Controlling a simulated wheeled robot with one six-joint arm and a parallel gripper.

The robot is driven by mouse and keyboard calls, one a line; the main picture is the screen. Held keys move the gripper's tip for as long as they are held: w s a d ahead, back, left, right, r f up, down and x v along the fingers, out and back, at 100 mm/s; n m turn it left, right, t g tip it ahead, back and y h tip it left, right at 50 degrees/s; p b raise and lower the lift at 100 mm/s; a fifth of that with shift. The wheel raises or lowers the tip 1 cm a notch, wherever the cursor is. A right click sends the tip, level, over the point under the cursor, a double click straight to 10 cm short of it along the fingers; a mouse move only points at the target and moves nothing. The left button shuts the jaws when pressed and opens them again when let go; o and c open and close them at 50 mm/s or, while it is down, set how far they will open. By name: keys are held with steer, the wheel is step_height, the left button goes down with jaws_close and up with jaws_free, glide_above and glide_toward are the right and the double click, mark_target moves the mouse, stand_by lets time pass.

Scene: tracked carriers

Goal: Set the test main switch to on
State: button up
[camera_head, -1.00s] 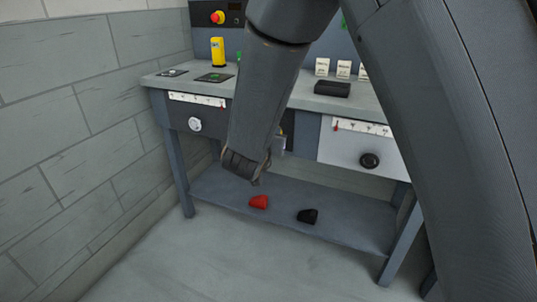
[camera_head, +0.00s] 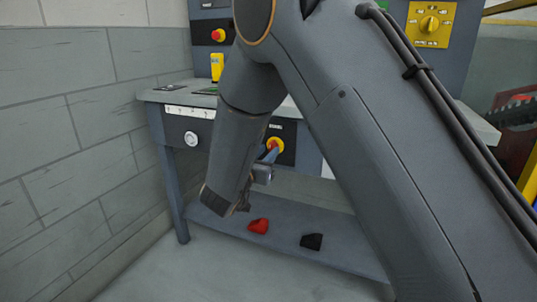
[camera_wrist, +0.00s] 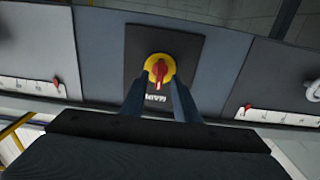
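The main switch (camera_wrist: 159,69) is a red rotary handle on a yellow disc, on a black plate under the bench top. In the wrist view its handle stands nearly upright in the picture, and a white label, upside down and seeming to read MAIN, lies below it. The switch also shows in the head view (camera_head: 275,145), partly behind my gripper. My gripper (camera_wrist: 158,84) is open, its two dark fingers pointing at the switch. The handle shows between the fingertips with yellow visible around it. I cannot tell whether they touch it.
Drawer fronts with red-pointer scales flank the switch plate, the left with a white knob (camera_head: 191,138). A red piece (camera_head: 258,226) and a black piece (camera_head: 311,241) lie on the lower shelf. A red-and-yellow button (camera_head: 218,35) and a yellow dial box (camera_head: 430,24) are on the back panel.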

steer(key=shift+w+d, duration=0.25)
steer(key=shift+w, duration=0.35)
jaws_close()
